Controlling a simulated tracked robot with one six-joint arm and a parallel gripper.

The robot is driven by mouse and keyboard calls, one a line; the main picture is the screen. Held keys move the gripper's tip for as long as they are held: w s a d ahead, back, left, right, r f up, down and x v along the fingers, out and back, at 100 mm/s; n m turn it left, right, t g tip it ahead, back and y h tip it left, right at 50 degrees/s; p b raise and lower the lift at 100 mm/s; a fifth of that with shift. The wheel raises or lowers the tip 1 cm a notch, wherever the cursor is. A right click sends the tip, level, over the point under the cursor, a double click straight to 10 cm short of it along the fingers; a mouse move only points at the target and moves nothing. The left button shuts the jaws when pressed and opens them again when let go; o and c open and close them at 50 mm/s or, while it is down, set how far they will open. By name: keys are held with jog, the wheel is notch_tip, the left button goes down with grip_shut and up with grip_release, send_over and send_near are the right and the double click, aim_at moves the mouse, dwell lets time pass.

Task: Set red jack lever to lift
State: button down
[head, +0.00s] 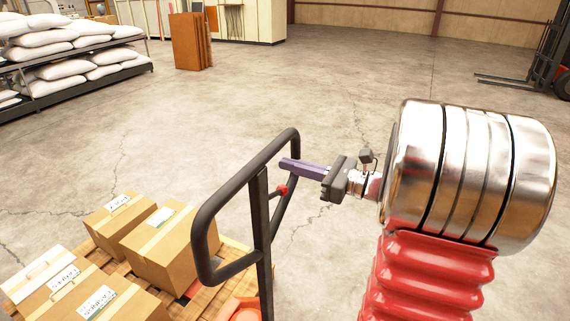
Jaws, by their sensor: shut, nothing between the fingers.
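The jack's black loop handle (205,230) stands upright in the centre of the head view. Its red lever (281,190) is a small red tip inside the loop, between the central post and the right bar. My gripper (284,163) has purple fingers and comes in from the right. The fingers are shut and empty. Their tips are just above the red lever in the picture and overlap the right bar of the handle. I cannot tell whether they touch the bar or the lever. The lever's exact setting is too small to tell.
Cardboard boxes (165,250) sit on a wooden pallet (236,257) at the lower left. Shelves with white sacks (75,66) stand at the back left, near a brown stack (190,41). A forklift (550,65) is at the far right. The concrete floor between is clear.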

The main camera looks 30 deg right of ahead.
jog(key=v, duration=1)
dwell(0.3)
dwell(0.5)
jog(key=s+a+f+n+g+h, duration=0.2)
jog(key=s+a+f+n+g, duration=0.25)
jog(key=f+n, duration=0.2)
jog(key=s+a+f+n+g+h, duration=0.1)
jog(key=s+a+f+n+g, duration=0.2)
jog(key=a+f+n+g, duration=0.4)
jog(key=s+a+r+n+h, duration=0.1)
jog(key=a+r+n+h, duration=0.2)
jog(key=a+n, duration=0.4)
jog(key=s+a+r+n+t+h, duration=0.1)
jog(key=a+r+n+h, duration=0.2)
jog(key=a+n, duration=0.5)
jog(key=shift+s+r+n, duration=0.2)
jog(key=shift+r+n, duration=0.55)
jog(key=shift+r, duration=0.1)
